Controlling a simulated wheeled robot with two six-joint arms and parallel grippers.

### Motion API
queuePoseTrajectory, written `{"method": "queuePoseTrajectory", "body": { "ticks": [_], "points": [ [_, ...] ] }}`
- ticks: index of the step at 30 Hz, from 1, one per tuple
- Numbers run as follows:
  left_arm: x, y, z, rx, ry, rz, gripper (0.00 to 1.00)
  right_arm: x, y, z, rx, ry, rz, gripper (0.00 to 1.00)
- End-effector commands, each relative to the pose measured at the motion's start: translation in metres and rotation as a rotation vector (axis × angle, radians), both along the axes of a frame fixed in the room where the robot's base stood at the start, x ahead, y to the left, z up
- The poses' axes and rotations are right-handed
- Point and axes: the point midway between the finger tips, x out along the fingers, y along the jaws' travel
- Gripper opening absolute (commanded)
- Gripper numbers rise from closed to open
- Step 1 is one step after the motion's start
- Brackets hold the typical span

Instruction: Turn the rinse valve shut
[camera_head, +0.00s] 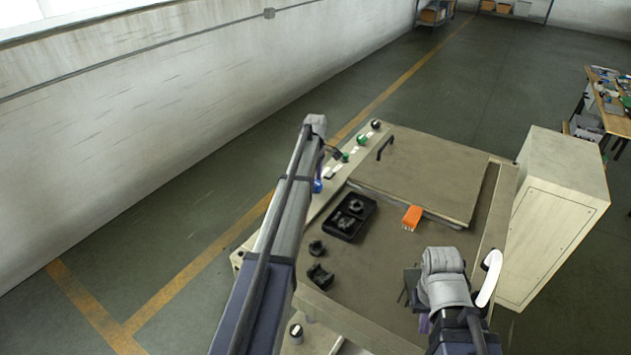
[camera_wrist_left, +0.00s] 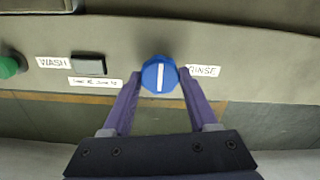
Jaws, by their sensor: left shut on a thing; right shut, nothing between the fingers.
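The rinse valve is a blue round knob (camera_wrist_left: 159,75) with a white line across its face, beside a label reading RINSE (camera_wrist_left: 204,71). The line stands about upright in the left wrist view. In the head view a bit of the blue knob (camera_head: 317,186) shows beside my left arm. My left gripper (camera_wrist_left: 159,82) is shut on the knob, one purple finger on each side of it. My right gripper (camera_head: 424,318) is shut and empty over the front right of the machine top, its fingertips mostly hidden by its wrist.
A black switch (camera_wrist_left: 89,63) and a green knob (camera_wrist_left: 9,67) sit on the same panel. The machine top holds a lid with a handle (camera_head: 384,147), a black tray (camera_head: 366,225), an orange brush (camera_head: 412,216) and black parts (camera_head: 319,276). A cabinet (camera_head: 562,215) stands at right.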

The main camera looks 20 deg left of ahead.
Motion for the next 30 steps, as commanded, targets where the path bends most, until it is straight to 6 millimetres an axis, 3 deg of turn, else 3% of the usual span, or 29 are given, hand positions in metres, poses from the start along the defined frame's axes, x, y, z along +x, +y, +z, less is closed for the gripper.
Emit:
{"method": "queuePoseTrajectory", "body": {
  "ticks": [5, 17, 30],
  "points": [
    [-0.0001, 0.0001, 0.0, 0.0, 0.0, 0.0, 0.04, 0.0, 0.0, 0.0, 0.0, 0.0, 0.0, 0.0],
    [-0.0001, 0.0, 0.0, 0.0, 0.0, -0.097, 0.04, 0.0, 0.0, 0.0, 0.0, 0.0, 0.0, 0.0],
    [0.0, 0.0001, 0.0, 0.0, 0.0, -0.486, 0.04, 0.0, 0.0, 0.0, 0.0, 0.0, 0.0, 0.0]
  ]
}}
